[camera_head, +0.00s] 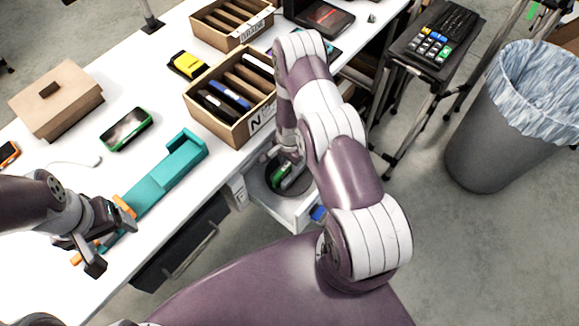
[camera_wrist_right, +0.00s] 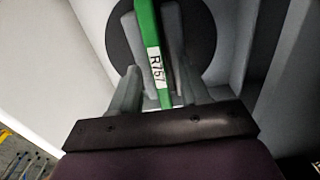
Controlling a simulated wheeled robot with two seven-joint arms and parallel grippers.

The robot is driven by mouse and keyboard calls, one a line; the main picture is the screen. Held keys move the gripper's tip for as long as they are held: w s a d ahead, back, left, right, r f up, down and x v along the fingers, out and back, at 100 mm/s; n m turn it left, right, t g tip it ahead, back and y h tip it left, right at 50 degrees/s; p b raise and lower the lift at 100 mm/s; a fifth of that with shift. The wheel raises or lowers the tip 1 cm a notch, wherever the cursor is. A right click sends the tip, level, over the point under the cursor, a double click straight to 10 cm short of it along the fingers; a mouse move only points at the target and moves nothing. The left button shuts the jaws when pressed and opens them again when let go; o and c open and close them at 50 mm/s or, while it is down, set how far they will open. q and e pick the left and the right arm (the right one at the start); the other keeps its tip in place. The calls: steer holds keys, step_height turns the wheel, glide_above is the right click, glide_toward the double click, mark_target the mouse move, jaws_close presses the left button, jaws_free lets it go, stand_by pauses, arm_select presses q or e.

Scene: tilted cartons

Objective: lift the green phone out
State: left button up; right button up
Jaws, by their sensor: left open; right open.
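A green phone (camera_wrist_right: 147,35) with a white label reading R757 stands on edge over a dark round patch in the right wrist view. My right gripper (camera_wrist_right: 152,60) is open, with grey fingers on either side of the phone; I cannot tell whether they touch it. In the head view this phone (camera_head: 278,173) shows partly in an open white drawer (camera_head: 297,217) below the table, under my right arm. My right gripper is mostly hidden there by the arm. My left gripper (camera_head: 100,238) is open over the near end of a teal holder (camera_head: 165,175).
Another green-edged phone (camera_head: 127,129) lies on the white table beside a brown box (camera_head: 56,100). Slotted cartons (camera_head: 213,128) stand near the drawer, one holding a blue item. A blue object (camera_head: 318,213) lies in the drawer. A bin (camera_head: 500,140) stands right.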

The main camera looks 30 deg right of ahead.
jaws_close()
steer(key=shift+r, duration=0.2)
